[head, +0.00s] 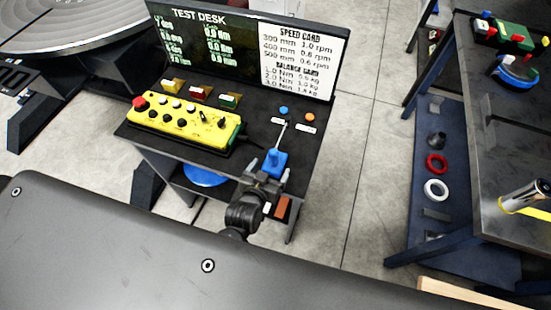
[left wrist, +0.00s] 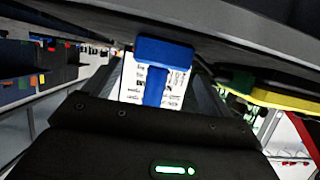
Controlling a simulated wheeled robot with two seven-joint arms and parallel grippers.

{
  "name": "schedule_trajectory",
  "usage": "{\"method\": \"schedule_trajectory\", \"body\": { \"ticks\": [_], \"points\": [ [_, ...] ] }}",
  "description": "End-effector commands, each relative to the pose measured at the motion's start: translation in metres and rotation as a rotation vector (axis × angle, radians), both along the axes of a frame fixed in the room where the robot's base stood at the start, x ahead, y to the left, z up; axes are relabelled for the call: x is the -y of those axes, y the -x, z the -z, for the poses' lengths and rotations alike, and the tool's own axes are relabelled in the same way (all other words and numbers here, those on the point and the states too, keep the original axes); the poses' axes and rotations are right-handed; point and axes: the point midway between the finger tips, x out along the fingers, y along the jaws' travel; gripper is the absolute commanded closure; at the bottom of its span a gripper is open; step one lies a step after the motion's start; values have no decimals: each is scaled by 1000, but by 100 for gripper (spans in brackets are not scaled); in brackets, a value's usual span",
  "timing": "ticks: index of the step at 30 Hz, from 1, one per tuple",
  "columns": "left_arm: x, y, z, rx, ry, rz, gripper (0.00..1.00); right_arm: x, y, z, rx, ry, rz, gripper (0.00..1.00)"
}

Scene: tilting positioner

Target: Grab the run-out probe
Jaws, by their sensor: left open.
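The run-out probe appears to be the blue piece (head: 276,160) with a thin pale rod, at the front right edge of the test desk (head: 262,140). Its rod points away over the black desk top. My left gripper (head: 266,180) is right at the near side of the blue piece, with its jaws open. In the left wrist view the blue T-shaped body (left wrist: 155,90) shows between the two open fingers (left wrist: 160,95). I cannot tell whether the fingers touch it. My right gripper is not in view.
A yellow control pendant (head: 185,122) lies on the desk left of the probe. A sign board (head: 245,45) stands behind. At right is a dark table (head: 495,150) and a blue shelf (head: 425,215) with rings. Bare floor (head: 345,170) lies between.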

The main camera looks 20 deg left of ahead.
Motion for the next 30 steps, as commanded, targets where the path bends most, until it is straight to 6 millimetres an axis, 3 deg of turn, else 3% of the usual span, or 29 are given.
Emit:
{"method": "schedule_trajectory", "body": {
  "ticks": [5,15,24,30],
  "points": [
    [1,-5,1,0,-1,0,16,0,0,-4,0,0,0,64],
    [5,-44,19,-1,-1,0,16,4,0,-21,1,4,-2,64],
    [5,-47,22,-1,1,0,16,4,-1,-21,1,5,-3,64],
    [5,-47,22,-1,1,0,43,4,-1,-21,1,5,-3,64]
  ]
}}
